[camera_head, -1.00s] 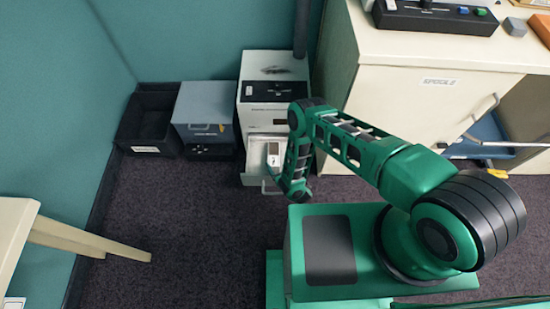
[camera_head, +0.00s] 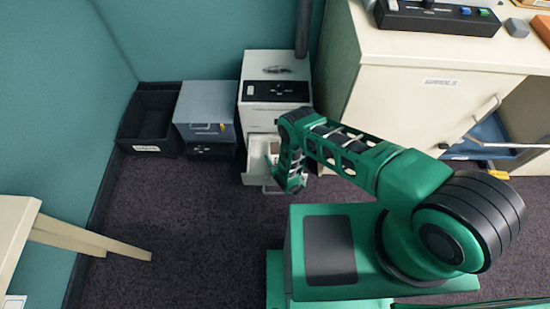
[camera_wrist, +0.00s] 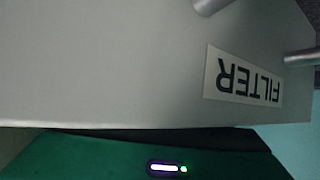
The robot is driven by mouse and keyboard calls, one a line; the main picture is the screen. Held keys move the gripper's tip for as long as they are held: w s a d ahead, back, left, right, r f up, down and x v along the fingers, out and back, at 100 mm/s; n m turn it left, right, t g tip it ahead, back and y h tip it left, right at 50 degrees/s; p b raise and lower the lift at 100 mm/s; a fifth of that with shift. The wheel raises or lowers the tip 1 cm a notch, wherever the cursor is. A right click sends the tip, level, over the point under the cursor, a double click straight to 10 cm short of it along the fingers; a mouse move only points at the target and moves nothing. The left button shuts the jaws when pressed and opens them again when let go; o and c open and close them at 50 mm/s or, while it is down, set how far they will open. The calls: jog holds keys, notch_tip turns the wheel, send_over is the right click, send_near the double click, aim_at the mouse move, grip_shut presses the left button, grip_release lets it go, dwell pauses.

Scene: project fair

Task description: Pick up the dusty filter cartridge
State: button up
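The white cabinet (camera_head: 258,117) stands against the back wall with its lower drawer (camera_head: 255,180) pulled open. My gripper is at the end of the green arm, over the right part of this drawer; my wrist hides the fingers, so I cannot tell whether they are open or shut. In the wrist view, a pale grey panel (camera_wrist: 110,70) fills most of the picture and carries a label reading "FILTER" (camera_wrist: 244,77), upside down. Parts of a metal handle (camera_wrist: 302,57) show beside it. I cannot clearly make out the dusty filter cartridge; the drawer's inside is partly hidden by my arm.
A grey-blue box unit (camera_head: 204,105) and an open black bin (camera_head: 146,125) stand left of the cabinet. A cream desk (camera_head: 420,65) stands to the right. A table leg (camera_head: 85,240) juts in at lower left. The carpet (camera_head: 200,240) between is clear.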

jog(key=c, duration=0.8)
jog(key=shift+o, duration=0.2)
